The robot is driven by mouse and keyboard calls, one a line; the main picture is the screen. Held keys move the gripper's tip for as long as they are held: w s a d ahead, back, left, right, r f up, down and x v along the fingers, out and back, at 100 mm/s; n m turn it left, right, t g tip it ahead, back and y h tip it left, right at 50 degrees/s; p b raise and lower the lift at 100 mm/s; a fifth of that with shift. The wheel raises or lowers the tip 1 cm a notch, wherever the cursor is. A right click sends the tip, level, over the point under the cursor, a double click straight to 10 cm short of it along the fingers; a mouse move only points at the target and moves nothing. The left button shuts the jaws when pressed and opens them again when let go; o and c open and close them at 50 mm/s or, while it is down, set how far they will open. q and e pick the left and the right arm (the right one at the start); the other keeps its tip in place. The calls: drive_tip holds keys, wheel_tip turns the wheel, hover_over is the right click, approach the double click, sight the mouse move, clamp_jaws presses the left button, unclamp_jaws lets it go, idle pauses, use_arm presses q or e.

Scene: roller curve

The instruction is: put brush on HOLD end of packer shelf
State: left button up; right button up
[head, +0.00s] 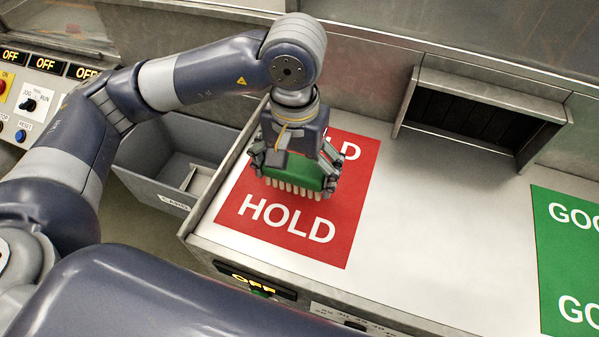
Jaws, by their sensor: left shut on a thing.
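My left gripper (297,170) is shut on a green brush (304,172) with pale bristles pointing down. The brush is over the red HOLD patch (345,215) at the left end of the white packer shelf (440,225). I cannot tell whether the bristles touch the shelf or hang just above it. The gripper fingers hide both ends of the brush, and the gripper hides part of the upper HOLD lettering. My right gripper is not in view.
A green GOOD patch (567,265) is at the shelf's right end. A dark opening with a metal frame (560,112) stands at the back. A grey bin (150,187) is left of the shelf, below a control panel (30,95). The shelf's middle is clear.

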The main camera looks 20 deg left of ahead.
sight(299, 182)
use_arm(q)
drive_tip(key=shift+w+d, duration=0.15)
drive_tip(key=shift+w, duration=0.15)
drive_tip(key=shift+f, duration=0.2)
wheel_tip(299, 182, down, 3)
drive_tip(key=shift+f, duration=0.15)
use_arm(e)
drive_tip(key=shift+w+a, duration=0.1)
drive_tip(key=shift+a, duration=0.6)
use_arm(q)
drive_tip(key=shift+f+b, duration=0.15)
drive_tip(key=shift+b, duration=0.4)
drive_tip(key=o, duration=0.8)
drive_tip(key=shift+o, duration=0.2)
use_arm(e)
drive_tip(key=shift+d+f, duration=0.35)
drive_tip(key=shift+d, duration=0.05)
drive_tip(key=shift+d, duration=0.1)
